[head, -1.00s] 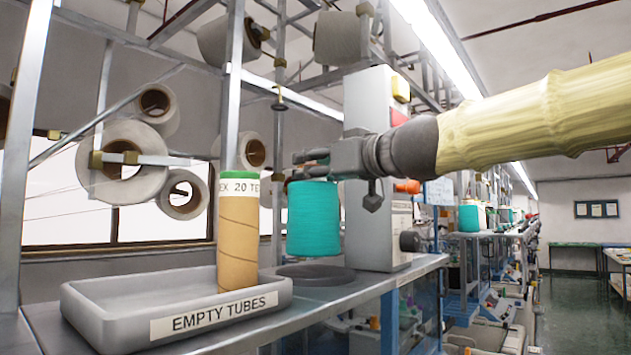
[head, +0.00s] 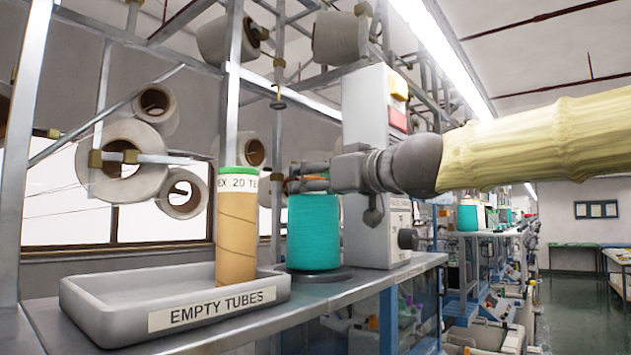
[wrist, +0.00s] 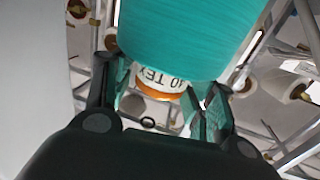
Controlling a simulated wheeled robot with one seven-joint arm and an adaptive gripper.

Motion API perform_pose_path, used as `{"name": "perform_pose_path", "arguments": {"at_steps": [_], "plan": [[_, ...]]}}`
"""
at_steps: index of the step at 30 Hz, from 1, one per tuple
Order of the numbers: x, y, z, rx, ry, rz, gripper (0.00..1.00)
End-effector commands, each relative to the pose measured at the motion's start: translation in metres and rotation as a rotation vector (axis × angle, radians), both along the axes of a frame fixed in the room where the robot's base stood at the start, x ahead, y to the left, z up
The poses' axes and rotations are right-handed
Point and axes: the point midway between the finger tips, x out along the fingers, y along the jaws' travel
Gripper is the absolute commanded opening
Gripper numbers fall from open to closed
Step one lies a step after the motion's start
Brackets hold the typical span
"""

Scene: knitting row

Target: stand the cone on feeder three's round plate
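The teal cone (head: 314,232) stands upright with its base down at the dark round plate (head: 318,275) on the metal shelf; it looks to be touching the plate. My gripper (head: 308,180) is at the cone's top, coming in from the right. In the wrist view, the teal yarn (wrist: 185,35) fills the upper middle, and its tube end, with white lettering band and orange rim (wrist: 160,85), lies between my two fingers (wrist: 155,100). The plate's far part is hidden behind the cone.
A grey tray (head: 90,300) labelled EMPTY TUBES stands at left with a brown cardboard tube (head: 237,235) upright in it, left of the cone. A grey control box (head: 372,165) stands close right of the cone. Metal posts and yarn packages are behind.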

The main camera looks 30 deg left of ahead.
Motion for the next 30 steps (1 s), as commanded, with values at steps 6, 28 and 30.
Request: {"name": "perform_pose_path", "arguments": {"at_steps": [6, 28, 30], "plan": [[0.0, 0.0, 0.0, 0.0, 0.0, 0.0, 0.64], [-0.023, -0.082, 0.001, 0.0, -0.003, -0.001, 0.64], [-0.026, -0.092, 0.001, 0.0, -0.002, -0.001, 0.64]]}}
